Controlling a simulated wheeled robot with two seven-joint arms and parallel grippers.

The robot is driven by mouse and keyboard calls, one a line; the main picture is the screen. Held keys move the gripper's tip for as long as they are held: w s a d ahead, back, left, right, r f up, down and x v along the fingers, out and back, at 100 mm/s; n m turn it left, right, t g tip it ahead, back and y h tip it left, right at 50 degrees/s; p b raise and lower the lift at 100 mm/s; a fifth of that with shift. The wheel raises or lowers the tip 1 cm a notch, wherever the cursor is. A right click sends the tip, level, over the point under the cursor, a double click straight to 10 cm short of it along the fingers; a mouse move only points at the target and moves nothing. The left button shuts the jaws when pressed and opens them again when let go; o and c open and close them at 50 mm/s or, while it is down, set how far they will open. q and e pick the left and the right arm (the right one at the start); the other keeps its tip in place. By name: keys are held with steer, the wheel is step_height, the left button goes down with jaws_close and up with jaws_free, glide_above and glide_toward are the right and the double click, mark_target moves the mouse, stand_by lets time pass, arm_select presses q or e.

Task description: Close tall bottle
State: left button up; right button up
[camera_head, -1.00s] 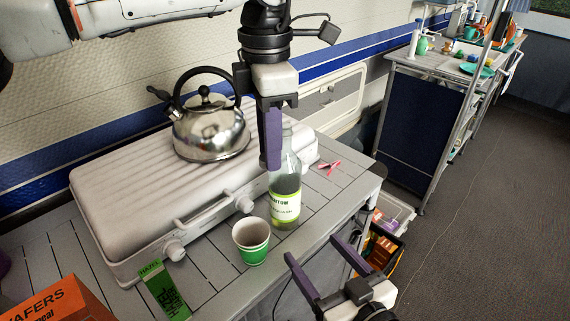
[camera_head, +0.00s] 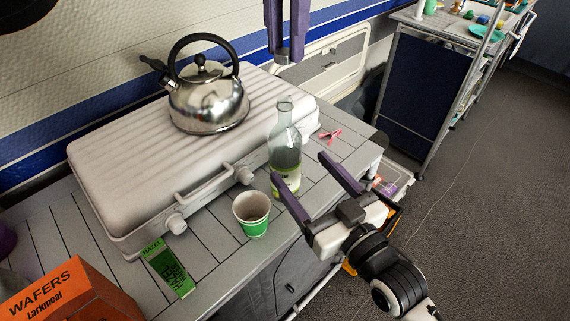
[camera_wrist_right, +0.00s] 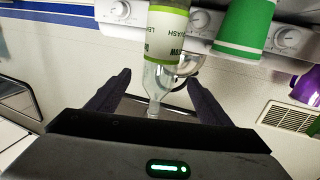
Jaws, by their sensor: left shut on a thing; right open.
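The tall clear bottle (camera_head: 285,152) stands upright on the slatted counter, with a green-and-white label and an open neck. It also shows upside down in the right wrist view (camera_wrist_right: 168,45). My left gripper (camera_head: 283,54) is above the bottle, pointing down. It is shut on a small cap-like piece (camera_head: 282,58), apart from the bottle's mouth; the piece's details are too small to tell. My right gripper (camera_head: 298,167) is open at the bottle's right front. In the right wrist view the bottle's neck shows between its fingers (camera_wrist_right: 156,78); contact cannot be told.
A green-and-white cup (camera_head: 252,223) stands left of the bottle. A closed grey stove case (camera_head: 130,165) carries a steel kettle (camera_head: 207,103). A red clip (camera_head: 330,136) lies behind the bottle. A green packet (camera_head: 168,268) and an orange wafers box (camera_head: 62,297) are at front left.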

mark_target(275, 138)
steer(key=x, duration=1.2)
steer(key=c, duration=1.6)
arm_select(q)
steer(key=shift+w+f, duration=0.1)
steer(key=shift+f, duration=2.4)
steer(key=shift+f, duration=0.85)
steer(key=shift+f, duration=0.55)
